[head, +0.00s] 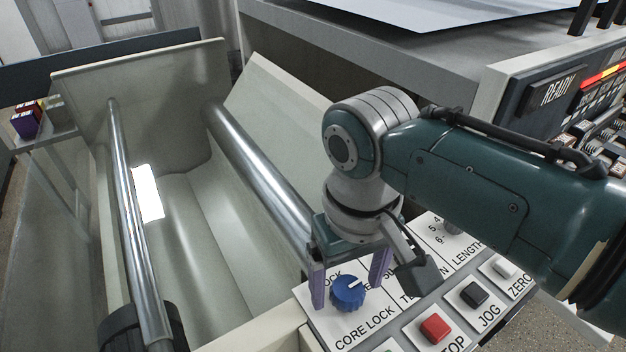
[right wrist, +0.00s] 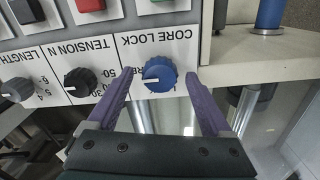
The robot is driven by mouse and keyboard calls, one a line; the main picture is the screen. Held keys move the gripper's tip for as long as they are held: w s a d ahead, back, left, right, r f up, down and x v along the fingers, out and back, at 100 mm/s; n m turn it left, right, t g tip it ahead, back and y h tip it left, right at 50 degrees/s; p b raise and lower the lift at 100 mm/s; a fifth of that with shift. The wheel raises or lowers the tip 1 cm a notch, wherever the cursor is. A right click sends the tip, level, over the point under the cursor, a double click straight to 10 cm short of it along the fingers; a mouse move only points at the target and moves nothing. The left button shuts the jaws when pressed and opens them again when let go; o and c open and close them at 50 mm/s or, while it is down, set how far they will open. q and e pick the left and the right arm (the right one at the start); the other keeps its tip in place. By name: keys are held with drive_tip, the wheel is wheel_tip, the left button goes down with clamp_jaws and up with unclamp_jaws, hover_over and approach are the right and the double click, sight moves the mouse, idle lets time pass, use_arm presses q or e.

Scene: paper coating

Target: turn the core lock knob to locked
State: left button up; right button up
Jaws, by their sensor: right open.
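The core lock knob (head: 348,293) is a round blue knob with a white pointer line, on the white panel above the words CORE LOCK. In the head view its pointer line points to the upper right. My right gripper (head: 346,284) is open, with its two purple fingers on either side of the knob. In the right wrist view the knob (right wrist: 159,75) sits between and slightly beyond the fingertips of my right gripper (right wrist: 160,76); I cannot tell if they touch it. The position labels near it are partly hidden. My left gripper is in neither view.
A red STOP button (head: 434,328) and a black JOG button (head: 473,294) sit close right of the knob. A black tension knob (right wrist: 80,82) is beside it. Steel rollers (head: 258,177) and an open trough lie to the left.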

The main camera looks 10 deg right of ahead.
drive_tip(key=shift+c, duration=0.3)
clamp_jaws()
drive_tip(key=shift+n, duration=0.3)
drive_tip(key=n+p, duration=0.1)
drive_tip(key=n, duration=0.1)
drive_tip(key=shift+r+n, duration=0.1)
drive_tip(key=shift+n, duration=0.3)
drive_tip(key=n+p, duration=0.1)
drive_tip(key=n, duration=0.4)
drive_tip(key=shift+n, duration=0.3)
drive_tip(key=n, duration=0.4)
drive_tip(key=shift+p, duration=0.35)
drive_tip(key=shift+n, duration=2.4)
